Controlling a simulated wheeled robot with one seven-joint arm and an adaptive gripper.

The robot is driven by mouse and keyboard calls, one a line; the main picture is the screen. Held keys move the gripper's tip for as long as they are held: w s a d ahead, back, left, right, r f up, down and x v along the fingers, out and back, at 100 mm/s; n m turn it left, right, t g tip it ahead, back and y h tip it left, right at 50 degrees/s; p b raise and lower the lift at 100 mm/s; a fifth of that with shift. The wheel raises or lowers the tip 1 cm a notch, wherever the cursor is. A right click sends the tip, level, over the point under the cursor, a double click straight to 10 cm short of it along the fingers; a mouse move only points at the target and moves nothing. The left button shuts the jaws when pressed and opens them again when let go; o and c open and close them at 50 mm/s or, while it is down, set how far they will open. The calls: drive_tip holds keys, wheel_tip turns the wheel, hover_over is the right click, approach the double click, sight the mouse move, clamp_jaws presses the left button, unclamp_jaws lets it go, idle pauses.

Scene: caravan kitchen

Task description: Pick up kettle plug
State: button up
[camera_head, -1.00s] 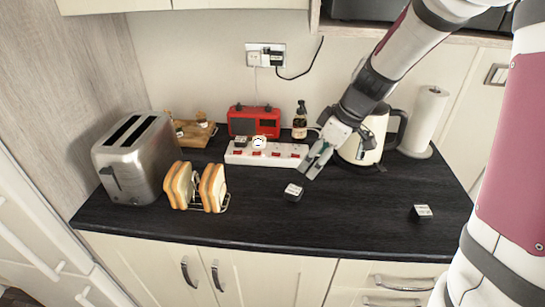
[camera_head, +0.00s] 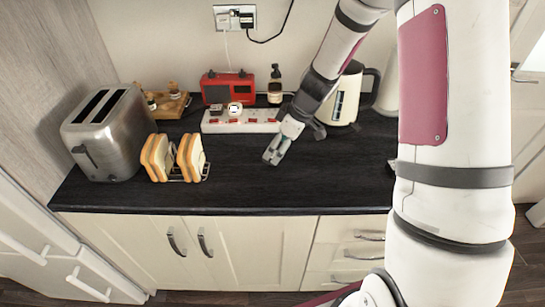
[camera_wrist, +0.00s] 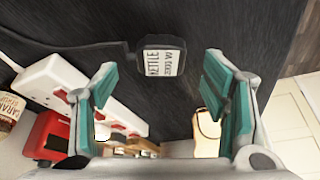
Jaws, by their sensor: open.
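The kettle plug (camera_wrist: 163,62) is a black block with a white label reading "KETTLE", lying on the dark worktop with a dark cable running from it to the left. In the wrist view it sits ahead of and between the two teal fingers of my gripper (camera_wrist: 158,78), apart from both. My gripper is open and empty. In the head view my gripper (camera_head: 273,156) is low over the worktop, in front of the power strip, and the plug is hidden there behind it. The cream kettle (camera_head: 345,97) stands upright at the back right, partly behind my arm.
The white power strip (camera_head: 240,126) with red switches lies behind my gripper; it also shows in the wrist view (camera_wrist: 60,85). A red radio (camera_head: 228,87), toast rack (camera_head: 178,172) and steel toaster (camera_head: 108,135) stand to the left. The front worktop (camera_head: 240,190) is clear.

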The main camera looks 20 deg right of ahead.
sight(274, 154)
drive_tip(key=shift+x, duration=2)
drive_tip(key=shift+s, duration=0.1)
drive_tip(key=c, duration=1.4)
